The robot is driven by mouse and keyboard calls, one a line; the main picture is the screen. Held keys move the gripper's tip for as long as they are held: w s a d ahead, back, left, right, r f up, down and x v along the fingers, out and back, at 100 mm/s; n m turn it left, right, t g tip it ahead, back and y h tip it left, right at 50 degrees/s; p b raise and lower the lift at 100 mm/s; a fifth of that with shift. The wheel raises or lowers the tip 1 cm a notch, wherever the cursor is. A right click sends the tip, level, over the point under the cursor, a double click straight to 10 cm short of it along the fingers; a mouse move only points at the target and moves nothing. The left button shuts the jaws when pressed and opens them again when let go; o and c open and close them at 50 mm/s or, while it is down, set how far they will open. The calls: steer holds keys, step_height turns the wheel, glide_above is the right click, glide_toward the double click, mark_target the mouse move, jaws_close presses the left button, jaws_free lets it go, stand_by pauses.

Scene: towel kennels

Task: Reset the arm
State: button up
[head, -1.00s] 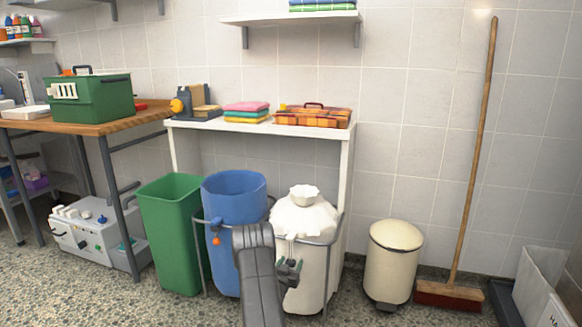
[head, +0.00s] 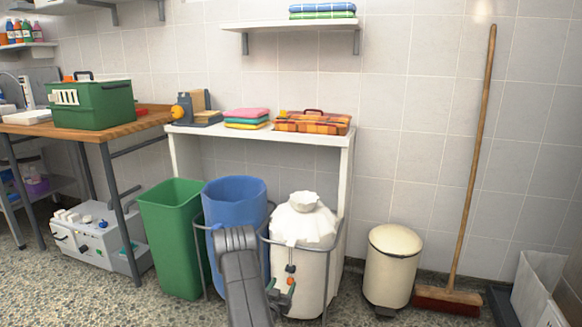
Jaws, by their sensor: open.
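My arm (head: 240,275) rises from the bottom of the head view, in front of the blue bin (head: 235,190) and the white bagged bin (head: 303,225). My gripper (head: 284,290) shows small and low, just right of the arm, in front of the lower part of the white bin. It is open, and I see nothing held in it. The arm hides part of the blue bin's front.
A green bin (head: 172,235) stands left of the blue one. A cream pedal bin (head: 392,262) and a broom (head: 470,190) stand to the right. A white table (head: 345,150) behind holds folded cloths (head: 247,117) and an orange plaid case (head: 312,122). Speckled floor lies in front.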

mark_target(290, 273)
steer(key=b+x, duration=0.3)
steer(key=x, duration=0.6)
steer(key=shift+f, duration=0.2)
steer(key=r+p, duration=0.2)
steer(key=r, duration=0.1)
steer(key=r+p, duration=0.5)
steer(key=r, duration=0.1)
steer(key=shift+w+d+r+p, duration=0.1)
steer(key=shift+w+r+p, duration=0.2)
steer(key=shift+r+p, duration=0.1)
steer(key=p+v, duration=0.1)
steer(key=v, duration=1.1)
steer(key=shift+s+f+p, duration=0.2)
steer(key=shift+s+p, duration=0.1)
steer(key=shift+p, duration=0.1)
